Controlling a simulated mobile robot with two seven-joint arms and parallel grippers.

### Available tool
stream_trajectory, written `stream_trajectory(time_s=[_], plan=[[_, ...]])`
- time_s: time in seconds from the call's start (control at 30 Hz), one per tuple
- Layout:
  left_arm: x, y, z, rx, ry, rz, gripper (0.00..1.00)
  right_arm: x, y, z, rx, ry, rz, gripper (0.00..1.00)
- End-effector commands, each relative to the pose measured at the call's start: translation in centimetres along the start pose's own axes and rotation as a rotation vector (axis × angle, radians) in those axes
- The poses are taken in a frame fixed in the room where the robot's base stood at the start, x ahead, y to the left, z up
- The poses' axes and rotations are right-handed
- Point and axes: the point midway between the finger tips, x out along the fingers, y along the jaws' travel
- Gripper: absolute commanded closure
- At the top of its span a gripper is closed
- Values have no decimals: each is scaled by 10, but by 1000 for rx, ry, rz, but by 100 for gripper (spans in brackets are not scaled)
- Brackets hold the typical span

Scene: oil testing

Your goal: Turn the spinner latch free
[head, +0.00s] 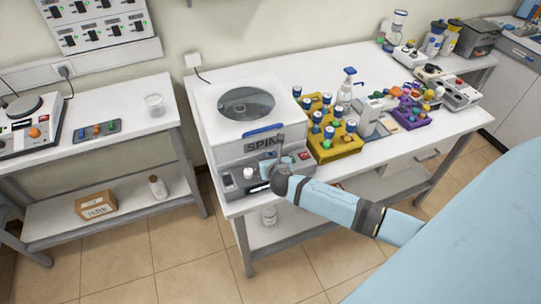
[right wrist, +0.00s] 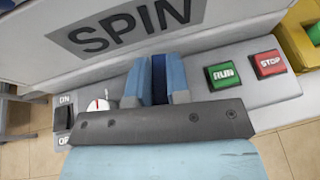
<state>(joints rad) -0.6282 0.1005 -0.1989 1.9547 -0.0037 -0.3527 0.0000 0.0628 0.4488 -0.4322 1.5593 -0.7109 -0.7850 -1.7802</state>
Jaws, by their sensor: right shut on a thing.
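The spinner (head: 222,104) is a white machine with a round window in its lid, a blue bar on the lid's front edge and a grey "SPIN" label. My right gripper (head: 272,166) is at its front panel, just below the label. In the right wrist view the two light-blue fingers of my right gripper (right wrist: 158,92) are closed on a dark blue piece, the spinner latch (right wrist: 159,72). Only a narrow strip of the latch shows between the fingers; the rest is hidden. The lid looks down. My left gripper is not in view.
Right of the latch are a green RUN button (right wrist: 223,75) and a red STOP button (right wrist: 269,64). Left are a white dial (right wrist: 98,107) and an ON/OFF switch (right wrist: 64,119). A yellow rack (head: 338,149) of blue-capped bottles stands close right of the spinner.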

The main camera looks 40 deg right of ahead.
Motion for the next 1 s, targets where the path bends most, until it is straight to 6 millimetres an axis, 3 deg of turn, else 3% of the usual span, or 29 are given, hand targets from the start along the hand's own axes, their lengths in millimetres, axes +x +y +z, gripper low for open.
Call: stream_trajectory(time_s=[0.37, 0.87, 0.9, 1.0], plan=[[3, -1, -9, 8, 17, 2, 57, 0, -1, 0, -58, 1, 136, 100], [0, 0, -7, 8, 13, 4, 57, 0, -1, 0, -64, 1, 154, 100], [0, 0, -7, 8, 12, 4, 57, 0, -1, 0, -65, 0, 154, 81], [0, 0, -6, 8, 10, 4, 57, 0, -1, 0, -64, 0, 154, 58]])
